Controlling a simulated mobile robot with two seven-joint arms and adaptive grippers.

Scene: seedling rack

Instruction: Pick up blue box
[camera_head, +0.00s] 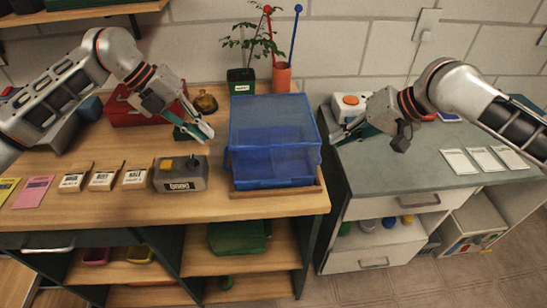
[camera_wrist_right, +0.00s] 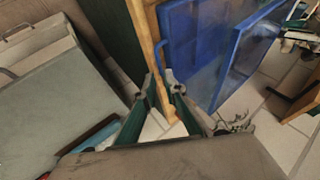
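The blue box (camera_head: 275,130) is a see-through bin with a blue rim and stands upright on a thin wooden board (camera_head: 277,194) at the wooden counter's right end. In the right wrist view the blue box (camera_wrist_right: 190,40) fills the upper right. My left gripper (camera_head: 197,133) is open and empty, just left of the box and apart from it. My right gripper (camera_head: 337,127) is to the right of the box, over the gap between the counters, with a space to the box. In the right wrist view its fingers (camera_wrist_right: 161,88) are apart with nothing held between them.
A grey device with a yellow button (camera_head: 180,174) and several small cards stand left of the box. A red toolbox (camera_head: 140,106) is behind my left gripper. A potted plant (camera_head: 241,80) and an orange cup (camera_head: 281,77) stand behind the box. A grey-green counter (camera_head: 400,170) is at right.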

